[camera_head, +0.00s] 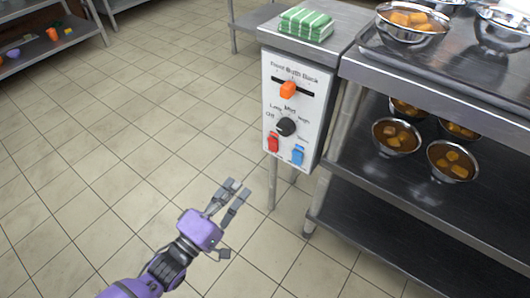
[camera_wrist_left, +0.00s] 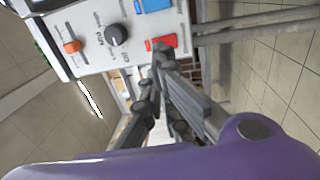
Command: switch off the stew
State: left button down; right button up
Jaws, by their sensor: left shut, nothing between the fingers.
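A white control panel (camera_head: 306,118) hangs at the end of the metal counter. It carries an orange slider (camera_head: 288,90) near the middle of its slot, a black dial (camera_head: 286,126) with Off, Low, Mid and High-like labels, a red switch (camera_head: 273,141) and a blue switch (camera_head: 298,154). My left gripper (camera_head: 237,188) is shut and empty, left of and below the panel, apart from it. In the left wrist view the red switch (camera_wrist_left: 162,42) appears just beyond the fingertips (camera_wrist_left: 160,54); the dial (camera_wrist_left: 116,35) is also clear. My right gripper is not in view.
Bowls of brown stew with chunks (camera_head: 396,137) stand on the shelf under the counter. A metal bowl (camera_head: 411,22) sits on top, near green-striped cloths (camera_head: 306,24). A shelf (camera_head: 40,44) stands far left. The tiled floor between is clear.

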aim_at(272, 145)
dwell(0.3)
pick_arm(q)
jog(key=b+x, duration=0.4)
jog(key=x, duration=0.9)
jog(key=shift+w+d+b, duration=0.25)
jog(key=shift+w+b, duration=0.05)
jog(key=shift+b, duration=0.05)
jog(key=shift+w+r, duration=0.1)
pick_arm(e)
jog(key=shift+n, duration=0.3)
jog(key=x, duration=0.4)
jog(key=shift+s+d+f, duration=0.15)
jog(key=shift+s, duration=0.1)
